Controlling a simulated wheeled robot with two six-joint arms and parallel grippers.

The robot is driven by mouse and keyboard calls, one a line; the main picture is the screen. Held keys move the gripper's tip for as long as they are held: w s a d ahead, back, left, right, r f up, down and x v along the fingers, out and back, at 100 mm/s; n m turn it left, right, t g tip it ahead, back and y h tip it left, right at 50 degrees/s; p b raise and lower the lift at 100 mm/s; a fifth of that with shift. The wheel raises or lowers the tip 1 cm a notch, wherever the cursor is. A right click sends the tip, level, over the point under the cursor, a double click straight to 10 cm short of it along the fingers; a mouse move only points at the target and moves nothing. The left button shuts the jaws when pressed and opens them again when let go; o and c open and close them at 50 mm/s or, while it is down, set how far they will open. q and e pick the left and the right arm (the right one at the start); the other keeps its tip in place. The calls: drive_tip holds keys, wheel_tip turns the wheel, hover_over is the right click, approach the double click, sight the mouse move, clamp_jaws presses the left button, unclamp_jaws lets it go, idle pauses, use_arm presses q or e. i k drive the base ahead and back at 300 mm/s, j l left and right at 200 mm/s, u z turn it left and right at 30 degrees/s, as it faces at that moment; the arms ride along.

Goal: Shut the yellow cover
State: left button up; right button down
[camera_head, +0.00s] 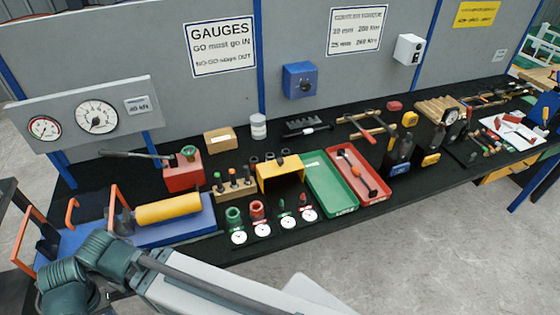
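Two yellow parts could be the cover. One is a yellow box-like shell (280,172) in the middle of the bench, with its front side open and small dark parts behind it. The other is a yellow cylinder (168,208) lying on a blue base (190,228) at the left. I cannot tell a hinge on either.
A red pump (183,172) with a lever stands behind the blue base. Green (332,184) and red (360,174) trays lie right of the yellow shell. Several round gauges and plugs are in front of it. The grey panel (130,50) closes off the back.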

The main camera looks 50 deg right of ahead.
sight(281, 166)
drive_tip(key=z, duration=1.8)
